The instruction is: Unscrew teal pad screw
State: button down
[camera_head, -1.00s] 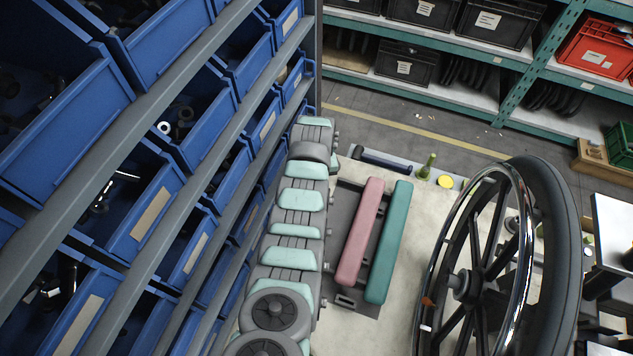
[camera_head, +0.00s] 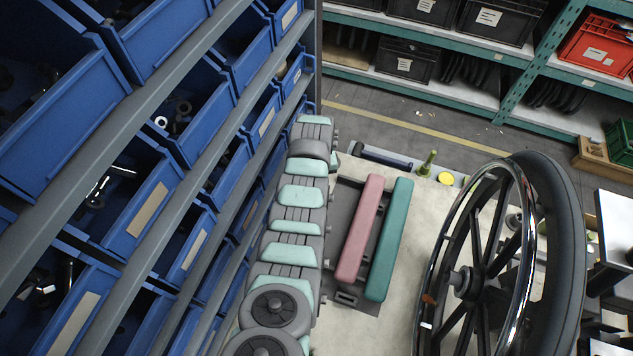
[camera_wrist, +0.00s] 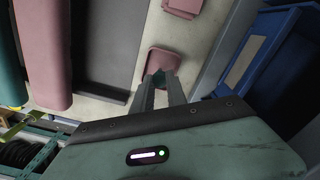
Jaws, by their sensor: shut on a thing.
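The teal pad (camera_head: 389,240) lies beside the pink pad (camera_head: 361,228) on a dark plate (camera_head: 348,190) on the bench. In the wrist view the pink pad (camera_wrist: 42,50) and part of the teal pad (camera_wrist: 10,60) are at the left. My gripper (camera_wrist: 164,76) has its narrow fingers close together, with the tips over a small pink dish-like piece (camera_wrist: 163,54). It holds something small between the tips, too small to make out. No screw shows clearly. The head view does not show the gripper; my arm covers that part of the bench.
A spoked wheel (camera_head: 490,250) stands right of the pads. Blue bins (camera_head: 180,110) line the left side; a blue bin (camera_wrist: 258,55) is close right of the gripper in the wrist view. Another pink piece (camera_wrist: 182,7) lies at the top.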

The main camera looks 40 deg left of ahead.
jog(key=c, duration=1.3)
grip_release()
jog(key=shift+o, duration=0.2)
notch_tip(320, 180, up, 11)
